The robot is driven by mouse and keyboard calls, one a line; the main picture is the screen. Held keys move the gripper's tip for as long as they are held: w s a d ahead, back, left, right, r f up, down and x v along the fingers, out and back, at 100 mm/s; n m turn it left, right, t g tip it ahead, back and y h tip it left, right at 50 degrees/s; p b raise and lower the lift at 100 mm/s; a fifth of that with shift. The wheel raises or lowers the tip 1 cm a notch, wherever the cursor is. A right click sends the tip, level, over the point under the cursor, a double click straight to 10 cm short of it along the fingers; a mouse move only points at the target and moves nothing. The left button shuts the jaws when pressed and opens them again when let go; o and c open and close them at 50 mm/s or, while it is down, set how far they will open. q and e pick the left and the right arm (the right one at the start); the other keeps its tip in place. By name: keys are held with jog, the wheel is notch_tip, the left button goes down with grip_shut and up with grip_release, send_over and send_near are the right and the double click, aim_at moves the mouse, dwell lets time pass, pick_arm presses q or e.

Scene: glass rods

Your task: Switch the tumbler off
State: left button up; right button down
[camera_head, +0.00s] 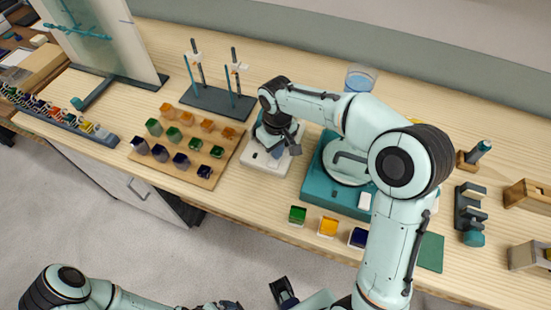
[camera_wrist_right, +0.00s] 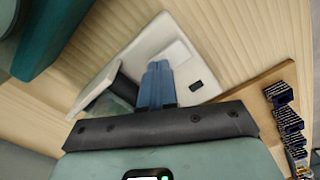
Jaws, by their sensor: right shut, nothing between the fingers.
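A low white device (camera_head: 256,160) lies on the bench under my right gripper; I take it to be the tumbler. In the right wrist view its white top (camera_wrist_right: 170,45) shows a small dark mark (camera_wrist_right: 196,86). My right gripper (camera_head: 277,150) is shut and empty. In the wrist view its blue fingers (camera_wrist_right: 157,68) are together over the white top, beside the dark mark; whether they touch it I cannot tell. The gripper hides part of the device. My left gripper (camera_head: 284,291) is low at the bottom edge, away from the bench, its fingers unclear.
A teal machine (camera_head: 318,185) with a white switch-like block (camera_head: 365,201) stands right of the device, partly behind my arm. A wooden board (camera_head: 215,172) with coloured blocks lies to the left. A rod stand (camera_head: 215,100) is behind. Coloured blocks (camera_head: 328,227) line the front edge.

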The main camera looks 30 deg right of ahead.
jog(key=shift+r+p, duration=2.35)
jog(key=shift+r, duration=1.1)
pick_arm(q)
notch_tip(320, 180, up, 6)
jog(key=w, duration=0.3)
jog(key=shift+f, duration=0.25)
jog(key=shift+s, duration=0.15)
pick_arm(e)
jog(key=shift+f, duration=0.1)
